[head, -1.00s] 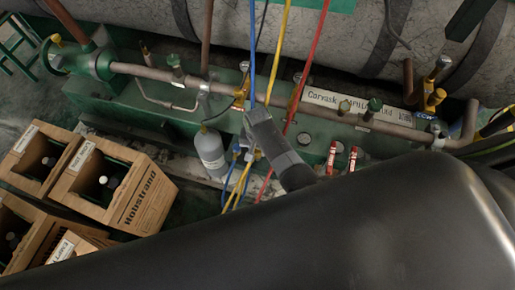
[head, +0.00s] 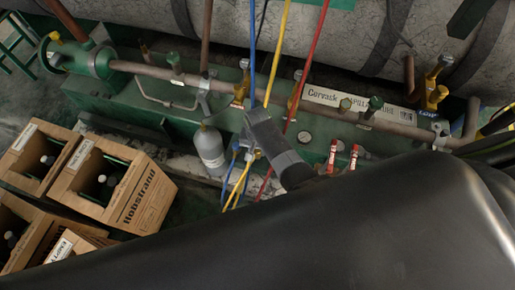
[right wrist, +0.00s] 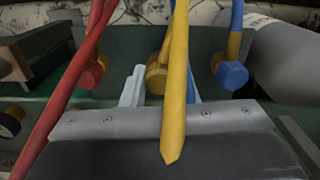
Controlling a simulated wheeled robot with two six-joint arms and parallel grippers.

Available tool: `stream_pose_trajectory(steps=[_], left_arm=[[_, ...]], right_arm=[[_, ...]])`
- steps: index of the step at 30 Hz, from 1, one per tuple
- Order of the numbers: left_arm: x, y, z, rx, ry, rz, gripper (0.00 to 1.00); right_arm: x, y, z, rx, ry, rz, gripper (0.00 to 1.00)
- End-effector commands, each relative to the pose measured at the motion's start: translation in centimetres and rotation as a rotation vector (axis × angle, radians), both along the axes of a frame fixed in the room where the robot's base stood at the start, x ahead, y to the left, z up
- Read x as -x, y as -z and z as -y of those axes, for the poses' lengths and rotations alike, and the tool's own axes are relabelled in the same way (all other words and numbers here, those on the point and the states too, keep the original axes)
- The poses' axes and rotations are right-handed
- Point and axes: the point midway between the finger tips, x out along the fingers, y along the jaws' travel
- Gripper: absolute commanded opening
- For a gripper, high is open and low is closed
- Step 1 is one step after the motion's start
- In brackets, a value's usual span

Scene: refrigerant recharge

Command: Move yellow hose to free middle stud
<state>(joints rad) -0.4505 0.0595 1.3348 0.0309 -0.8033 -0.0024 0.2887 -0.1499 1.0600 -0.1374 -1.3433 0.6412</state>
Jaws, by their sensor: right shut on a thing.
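The yellow hose (head: 278,55) hangs from above between a blue hose (head: 252,50) and a red hose (head: 309,70). My right gripper (head: 246,148) is among the hoses' lower runs. In the right wrist view, the yellow hose (right wrist: 176,110) crosses in front of the camera and hides part of the jaws. My right gripper (right wrist: 160,92) has its fingers around the yellow hose's end fitting (right wrist: 157,77). A red fitting (right wrist: 91,72) is to its left and a blue fitting (right wrist: 231,73) to its right. I cannot make out a free stud. My left gripper is not in view.
A grey cylinder (head: 209,149) stands just left of the gripper. A brown pipe (head: 150,73) with valves runs along the green machine frame behind. Two red-handled valves (head: 343,157) are at right. Cardboard boxes (head: 145,195) with bottles stand at lower left.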

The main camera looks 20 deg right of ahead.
Motion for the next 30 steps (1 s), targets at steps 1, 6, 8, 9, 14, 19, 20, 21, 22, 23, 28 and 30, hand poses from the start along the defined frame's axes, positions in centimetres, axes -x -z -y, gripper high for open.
stream_pose_trajectory(steps=[1,6,8,9,14,19,20,21,22,23,28,30], left_arm=[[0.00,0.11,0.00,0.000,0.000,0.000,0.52],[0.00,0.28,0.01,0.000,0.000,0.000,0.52],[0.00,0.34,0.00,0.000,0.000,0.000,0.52],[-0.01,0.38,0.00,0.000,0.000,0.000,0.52],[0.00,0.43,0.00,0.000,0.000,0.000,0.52],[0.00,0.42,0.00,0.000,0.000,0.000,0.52],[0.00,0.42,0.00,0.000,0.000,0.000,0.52],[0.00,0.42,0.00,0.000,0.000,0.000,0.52],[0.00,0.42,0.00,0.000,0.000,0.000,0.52],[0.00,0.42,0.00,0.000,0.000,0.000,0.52],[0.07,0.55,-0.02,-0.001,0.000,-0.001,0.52],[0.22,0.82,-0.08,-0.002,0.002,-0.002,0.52]], right_arm=[[-0.03,0.12,0.01,0.000,0.000,0.001,0.05],[-0.03,0.38,0.01,0.000,0.000,0.000,0.05],[-0.02,0.47,0.01,0.000,0.000,0.000,0.05],[-0.02,0.53,0.01,0.000,0.000,0.000,0.05],[-0.02,0.63,0.01,0.000,0.000,0.000,0.32],[-0.01,0.62,0.00,0.000,0.000,0.000,0.52],[0.00,0.63,0.01,0.000,0.000,0.000,0.52],[0.00,0.62,0.01,0.000,0.000,0.000,0.52],[0.00,0.63,0.01,0.000,0.000,0.000,0.52],[0.00,0.63,0.01,0.000,0.000,0.000,0.52],[0.02,0.65,0.01,0.000,0.000,-0.001,0.52],[0.02,0.65,0.01,0.000,0.000,-0.001,0.52]])
